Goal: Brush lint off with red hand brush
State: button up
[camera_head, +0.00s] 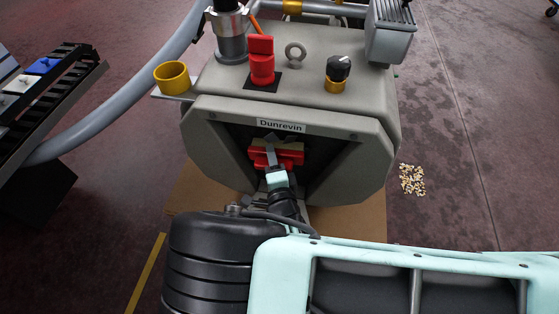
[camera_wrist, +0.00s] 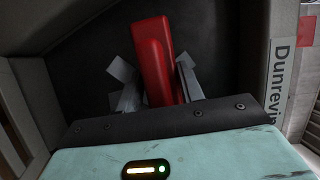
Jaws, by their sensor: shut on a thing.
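The red hand brush (camera_head: 291,157) is in the dark recess at the front of the grey machine (camera_head: 222,112) labelled Dunrevin. A tan strip, perhaps its bristles, shows along its upper edge in the head view. My gripper (camera_head: 271,160) reaches into the recess and is shut on the brush. In the wrist view the brush (camera_wrist: 158,65) stands upright between my grey fingers, in front of a dark surface. I cannot tell whether the brush touches that surface. No lint can be made out on it.
A yellow cup-like holder (camera_head: 173,76) sticks out at the machine's left, near a thick grey hose (camera_head: 110,112). A red switch (camera_head: 262,66) and a black knob (camera_head: 338,68) are on top. Pale scraps (camera_head: 412,180) lie on the floor at the right. A dark rack (camera_head: 45,95) stands left.

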aim_at(294, 159)
jog(key=shift+w+a+b, duration=0.2)
jog(key=shift+a, duration=0.55)
jog(key=shift+w+a+b, duration=0.15)
jog(key=shift+a+b, duration=0.05)
jog(key=shift+a, duration=0.5)
jog(key=shift+r+p, duration=0.75)
jog(key=shift+p, duration=0.1)
jog(key=shift+s+d+f+p, duration=0.1)
jog(key=shift+s+d+p, duration=0.1)
jog(key=shift+d+p, duration=0.45)
jog(key=shift+s+d+f+p, duration=0.1)
jog(key=shift+s+d+p, duration=0.15)
jog(key=shift+d, duration=0.65)
jog(key=shift+d+r+p, duration=0.15)
jog(key=shift+d+p, duration=0.6)
jog(key=shift+d, duration=0.5)
jog(key=shift+s+d+p, duration=0.15)
jog(key=shift+d+p, duration=0.25)
jog(key=shift+d, duration=0.4)
jog(key=shift+s+d+p, duration=0.15)
jog(key=shift+d+p, duration=0.25)
jog(key=shift+d, duration=0.4)
jog(key=shift+s, duration=0.1)
jog(key=shift+s+a+p, duration=0.25)
jog(key=shift+s, duration=1.2)
jog(key=shift+s+a+p, duration=0.2)
jog(key=shift+s+p, duration=0.05)
jog(key=shift+s, duration=1.2)
jog(key=shift+s, duration=0.1)
